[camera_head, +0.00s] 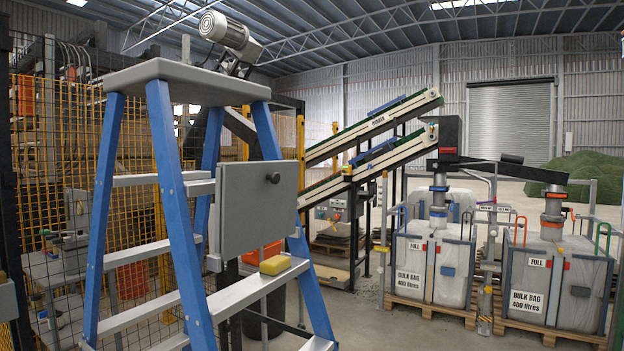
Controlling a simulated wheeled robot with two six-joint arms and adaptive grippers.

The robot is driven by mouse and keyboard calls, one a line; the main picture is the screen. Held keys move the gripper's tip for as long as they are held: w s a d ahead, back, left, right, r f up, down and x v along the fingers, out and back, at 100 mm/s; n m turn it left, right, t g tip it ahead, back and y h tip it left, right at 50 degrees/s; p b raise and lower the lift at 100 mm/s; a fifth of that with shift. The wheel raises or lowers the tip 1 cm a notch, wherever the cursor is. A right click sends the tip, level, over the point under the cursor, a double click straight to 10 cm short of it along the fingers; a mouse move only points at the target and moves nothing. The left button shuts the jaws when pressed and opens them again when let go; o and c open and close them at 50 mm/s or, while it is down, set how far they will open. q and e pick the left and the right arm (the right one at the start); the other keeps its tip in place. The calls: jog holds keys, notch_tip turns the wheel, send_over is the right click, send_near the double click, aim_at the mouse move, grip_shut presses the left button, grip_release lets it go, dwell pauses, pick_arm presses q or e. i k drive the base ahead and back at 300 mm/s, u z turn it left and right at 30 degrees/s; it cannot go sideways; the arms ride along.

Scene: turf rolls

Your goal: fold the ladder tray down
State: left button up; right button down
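A blue stepladder (176,180) with pale steps and a grey top stands close in front, left of the middle. The ladder tray (250,208) appears as a flat grey panel standing upright at the ladder's right side, below the top. A round black knob (273,178) sticks out of its face near the upper right. The panel hides part of the blue leg behind it. Neither of my grippers shows in this view.
A yellow block (275,265) lies on a ladder step beneath the panel. An orange container (262,253) is behind. Yellow mesh fencing (60,190) is at left. Sloping conveyors (375,155) and bulk bags (432,262) on pallets stand beyond. Open floor shows at centre right.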

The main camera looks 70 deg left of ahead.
aim_at(256, 202)
jog(key=u, duration=0.6)
jog(key=i, duration=0.85)
jog(key=u, duration=1.05)
jog(key=i, duration=0.2)
jog(key=u, duration=0.15)
